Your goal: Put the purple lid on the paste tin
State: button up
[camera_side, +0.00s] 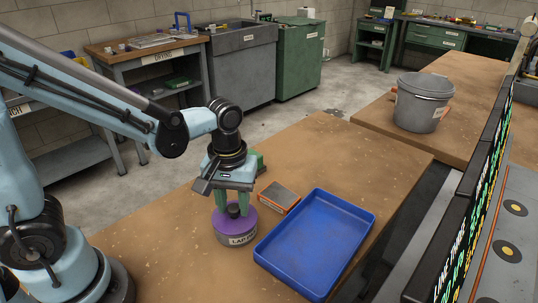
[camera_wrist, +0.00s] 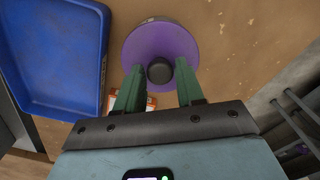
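The purple lid (camera_side: 238,222) lies level on top of the grey paste tin (camera_side: 237,239), which has a white label on its side. In the wrist view, the purple lid (camera_wrist: 150,42) shows as a round disc with a black knob (camera_wrist: 159,71), and covers most of the tin. My gripper (camera_side: 234,209) points down over the lid. Its two green fingers (camera_wrist: 159,68) stand on either side of the knob, with a visible gap on each side. It is open and holds nothing. Whether the lid is fully seated on the rim cannot be told.
A blue tray (camera_side: 263,252) lies right of the tin on the brown table (camera_side: 330,150). A small grey and orange box (camera_side: 279,197) lies behind the tin, close to the tray. A grey bucket (camera_side: 422,103) stands on the further table. The table's back part is clear.

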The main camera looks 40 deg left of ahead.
jog(key=o, duration=0.5)
jog(key=shift+o, duration=0.2)
jog(key=shift+r, duration=4)
jog(key=shift+s+a+m+t, duration=0.25)
jog(key=shift+a+m+t, duration=0.35)
jog(key=shift+t, duration=0.1)
jog(key=a+m+t, duration=0.1)
jog(key=m+t, duration=0.1)
jog(key=a+m+t, duration=0.1)
jog(key=t, duration=0.1)
jog(key=a+m+t, duration=0.1)
jog(key=a+m, duration=0.1)
jog(key=shift+s+m+t, duration=0.3)
jog(key=shift+s+t, duration=0.05)
jog(key=shift+t, duration=0.05)
